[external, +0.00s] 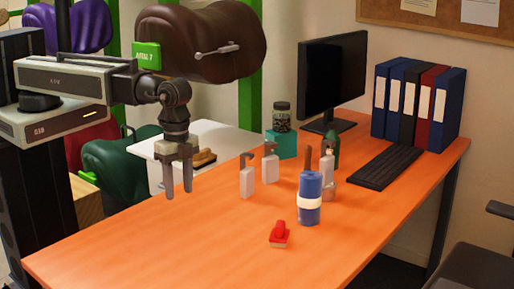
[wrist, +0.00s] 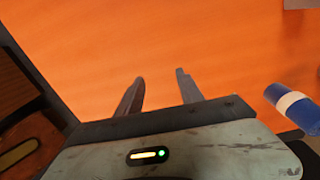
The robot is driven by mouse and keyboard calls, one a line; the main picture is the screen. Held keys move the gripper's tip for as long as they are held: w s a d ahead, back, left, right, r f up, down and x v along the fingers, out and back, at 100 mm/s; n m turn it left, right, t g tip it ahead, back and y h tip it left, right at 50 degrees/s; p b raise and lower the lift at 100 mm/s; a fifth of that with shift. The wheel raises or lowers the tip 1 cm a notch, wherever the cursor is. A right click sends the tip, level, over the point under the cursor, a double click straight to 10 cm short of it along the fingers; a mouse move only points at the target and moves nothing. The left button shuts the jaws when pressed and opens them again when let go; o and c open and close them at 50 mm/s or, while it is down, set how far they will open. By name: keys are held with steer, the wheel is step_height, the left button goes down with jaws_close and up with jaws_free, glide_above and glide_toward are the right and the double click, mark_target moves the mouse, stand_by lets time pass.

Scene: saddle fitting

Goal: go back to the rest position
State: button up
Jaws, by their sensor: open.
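My gripper (external: 178,190) hangs fingers-down above the left part of the orange desk (external: 140,255) in the external view. Its two fingers are apart with nothing between them. The wrist view shows the same open fingers (wrist: 163,85) over bare desk top. A blue cylinder with a white band (external: 309,205) stands on the desk to the right of my gripper, and it also shows at the right edge of the wrist view (wrist: 297,106). A small red object (external: 279,236) lies on the desk in front of it.
Pale dispenser-like items (external: 247,180), a teal box (external: 281,144) with a jar on it, and a green-topped bottle stand mid-desk. A monitor (external: 333,80), keyboard (external: 373,168) and binders (external: 418,105) are at the back right. A brown saddle (external: 200,45) hangs behind my arm. The desk's front left is clear.

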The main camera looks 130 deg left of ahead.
steer(key=s+d, duration=0.5)
steer(key=d, duration=0.3)
steer(key=shift+s+n+y, duration=0.25)
steer(key=shift+n+y, duration=0.05)
steer(key=shift+n, duration=0.1)
